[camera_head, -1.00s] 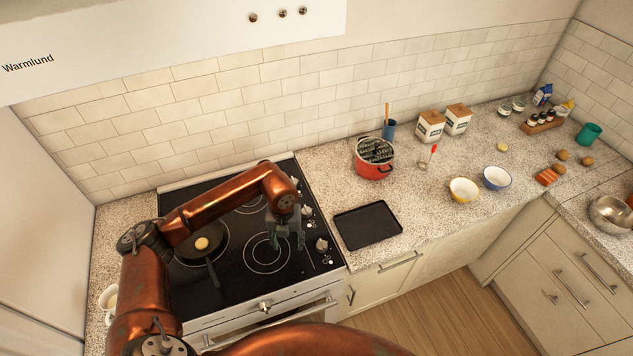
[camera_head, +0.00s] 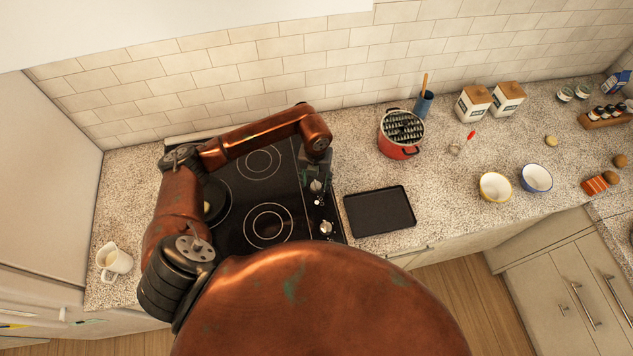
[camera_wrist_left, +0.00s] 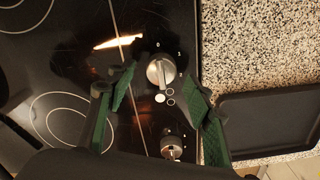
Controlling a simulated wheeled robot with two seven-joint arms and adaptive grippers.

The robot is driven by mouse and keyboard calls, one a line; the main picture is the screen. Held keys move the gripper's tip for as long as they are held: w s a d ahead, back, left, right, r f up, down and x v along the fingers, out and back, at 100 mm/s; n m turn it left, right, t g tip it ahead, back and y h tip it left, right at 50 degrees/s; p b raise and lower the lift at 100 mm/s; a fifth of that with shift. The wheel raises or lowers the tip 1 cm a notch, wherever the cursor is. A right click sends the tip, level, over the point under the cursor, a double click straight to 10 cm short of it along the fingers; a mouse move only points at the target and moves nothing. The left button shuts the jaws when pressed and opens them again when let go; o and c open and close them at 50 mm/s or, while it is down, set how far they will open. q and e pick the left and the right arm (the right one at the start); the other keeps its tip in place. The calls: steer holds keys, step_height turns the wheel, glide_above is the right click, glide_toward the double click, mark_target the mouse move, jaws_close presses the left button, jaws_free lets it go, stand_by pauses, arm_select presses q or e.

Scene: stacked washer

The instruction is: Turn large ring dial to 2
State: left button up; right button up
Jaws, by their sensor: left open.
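The black glass cooktop (camera_head: 285,225) has a column of silver dials along its right side. A silver dial (camera_wrist_left: 160,71) with printed numbers around it lies between the fingers of my left gripper (camera_wrist_left: 157,80) in the wrist view. My left gripper (camera_head: 316,180) is open, over the cooktop's right edge, and hides part of the dial column. Another dial (camera_wrist_left: 171,148) sits nearer the front, also seen in the head view (camera_head: 327,228). My right gripper is out of view.
A black tray (camera_head: 379,211) lies on the counter right of the cooktop. A red pot (camera_head: 397,151) stands behind it. A dark pan (camera_head: 216,203) is on the left of the cooktop, partly behind my arm. A white jug (camera_head: 114,262) stands at the left.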

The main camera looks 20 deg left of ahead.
arm_select(q)
step_height(320, 180, down, 2)
steer(key=shift+w+f, duration=0.1)
steer(key=shift+f, duration=0.15)
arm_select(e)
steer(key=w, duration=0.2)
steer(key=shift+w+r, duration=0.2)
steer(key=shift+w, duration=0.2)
arm_select(q)
steer(key=shift+c, duration=0.6)
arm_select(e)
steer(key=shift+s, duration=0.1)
arm_select(q)
steer(key=c, duration=1)
steer(key=shift+c, duration=0.2)
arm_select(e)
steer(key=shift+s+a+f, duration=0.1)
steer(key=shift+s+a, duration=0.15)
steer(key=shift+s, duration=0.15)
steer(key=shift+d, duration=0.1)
